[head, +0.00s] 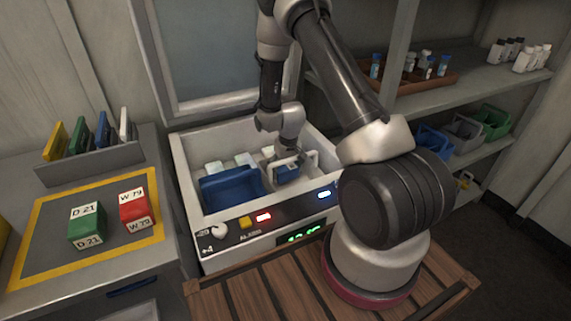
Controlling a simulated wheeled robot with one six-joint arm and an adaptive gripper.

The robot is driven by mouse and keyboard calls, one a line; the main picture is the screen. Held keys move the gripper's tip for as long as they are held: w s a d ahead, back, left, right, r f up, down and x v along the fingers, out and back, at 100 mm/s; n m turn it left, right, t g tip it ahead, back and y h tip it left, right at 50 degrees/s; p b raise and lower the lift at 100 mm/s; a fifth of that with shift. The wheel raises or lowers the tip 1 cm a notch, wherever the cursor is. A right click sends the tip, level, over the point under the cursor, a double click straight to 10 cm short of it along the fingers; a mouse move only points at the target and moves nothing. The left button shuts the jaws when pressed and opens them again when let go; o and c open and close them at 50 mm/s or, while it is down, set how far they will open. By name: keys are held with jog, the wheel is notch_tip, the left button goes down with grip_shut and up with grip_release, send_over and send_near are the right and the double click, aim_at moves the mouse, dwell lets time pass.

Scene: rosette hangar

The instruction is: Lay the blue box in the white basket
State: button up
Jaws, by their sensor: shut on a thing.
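My gripper (285,160) reaches down into the open white chest, near its right end. It is shut on the blue box (287,172), a small dark blue block low between the fingers. A pale rim (312,158) beside the box appears to be the white basket. The box looks to be within or just above this basket; I cannot tell whether it touches the bottom. My gripper and the chest's front wall hide much of the basket.
The chest (185,180) also holds a blue basket (232,188) and several pale packs. On the left counter are a green box (87,226), a red box (136,207) and a grey rack (90,165). Shelves (480,85) stand on the right with bottles and bins.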

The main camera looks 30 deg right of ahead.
jog(key=shift+f, duration=0.15)
jog(key=o, duration=1.1)
jog(key=r, duration=0.4)
jog(key=s+r, duration=0.1)
jog(key=r, duration=0.3)
jog(key=s+r, duration=0.1)
jog(key=r, duration=0.3)
jog(key=shift+w, duration=0.1)
